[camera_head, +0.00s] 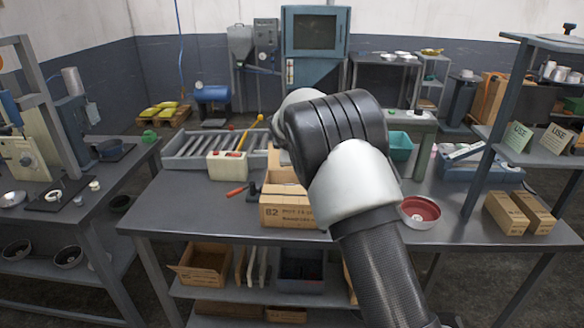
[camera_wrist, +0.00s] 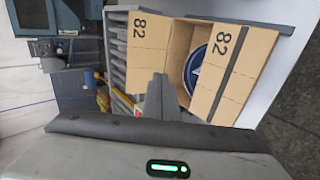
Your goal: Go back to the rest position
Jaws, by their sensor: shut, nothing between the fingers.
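My arm rises from the bottom of the head view and bends over the middle of the workbench (camera_head: 190,212). It hides my gripper there. In the wrist view my gripper (camera_wrist: 160,92) shows its grey fingers together, with nothing between them. They point toward an open cardboard box marked 82 (camera_wrist: 148,42), which lies beyond the fingertips. A round blue and white thing (camera_wrist: 194,68) shows inside the box. The same box (camera_head: 288,212) stands on the workbench in the head view, partly hidden by my arm.
A pan with a red inside (camera_head: 420,211) stands right of my arm. Two small cartons (camera_head: 505,213) lie farther right, near a shelf post. A white control box (camera_head: 227,166) and a red-handled tool (camera_head: 238,190) lie left of the box. The bench's left front is clear.

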